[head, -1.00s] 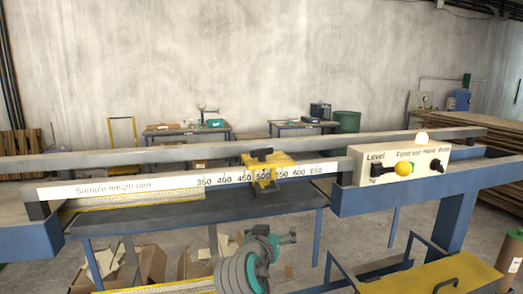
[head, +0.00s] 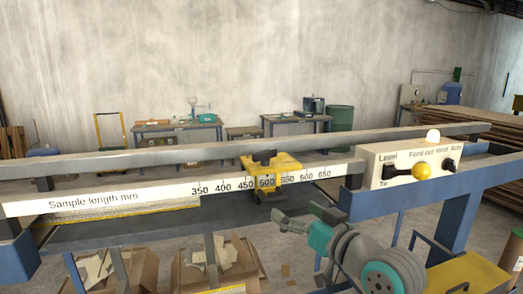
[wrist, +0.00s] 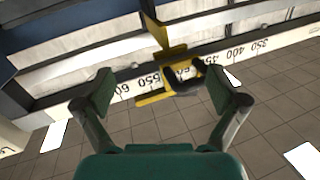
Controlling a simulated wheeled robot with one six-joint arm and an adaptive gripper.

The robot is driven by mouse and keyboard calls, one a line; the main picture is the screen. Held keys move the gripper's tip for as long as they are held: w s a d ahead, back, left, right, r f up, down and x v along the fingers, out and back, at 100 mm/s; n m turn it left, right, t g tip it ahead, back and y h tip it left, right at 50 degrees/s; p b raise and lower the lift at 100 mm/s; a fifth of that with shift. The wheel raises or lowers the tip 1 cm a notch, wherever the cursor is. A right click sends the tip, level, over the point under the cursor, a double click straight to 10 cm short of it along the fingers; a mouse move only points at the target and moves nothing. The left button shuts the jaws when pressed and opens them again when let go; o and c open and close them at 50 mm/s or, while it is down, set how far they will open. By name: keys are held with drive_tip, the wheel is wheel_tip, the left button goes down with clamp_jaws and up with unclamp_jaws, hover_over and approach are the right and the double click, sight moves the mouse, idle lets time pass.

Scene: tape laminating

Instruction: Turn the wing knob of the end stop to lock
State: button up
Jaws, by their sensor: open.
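The yellow end stop (head: 286,165) sits on the white length scale (head: 100,200) near the 500 mark. Its black wing knob (head: 264,155) is on top in the head view. My gripper (head: 300,216) is in front of the rail, below and right of the end stop in that view, apart from it. In the wrist view the gripper's two green fingers (wrist: 166,88) are spread wide and empty. The yellow end stop (wrist: 168,52) and the dark knob (wrist: 184,76) appear between and beyond them. The knob's exact angle is hard to tell.
A white control box (head: 402,163) with a yellow knob and levers stands on the blue frame right of the end stop. A second grey rail (head: 120,164) runs behind the scale. Cardboard boxes (head: 225,262) lie on the floor below.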

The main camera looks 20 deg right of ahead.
sight(267, 153)
wheel_tip(267, 153, up, 11)
drive_tip(key=s+n+y, duration=0.1)
drive_tip(key=n+y, duration=0.1)
drive_tip(key=n, duration=0.1)
drive_tip(key=shift+g, duration=0.3)
drive_tip(key=x, duration=1)
drive_tip(key=shift+w+a+r, duration=0.1)
drive_tip(key=shift+w+a, duration=0.1)
drive_tip(key=shift+w, duration=0.05)
drive_tip(key=c, duration=1.2)
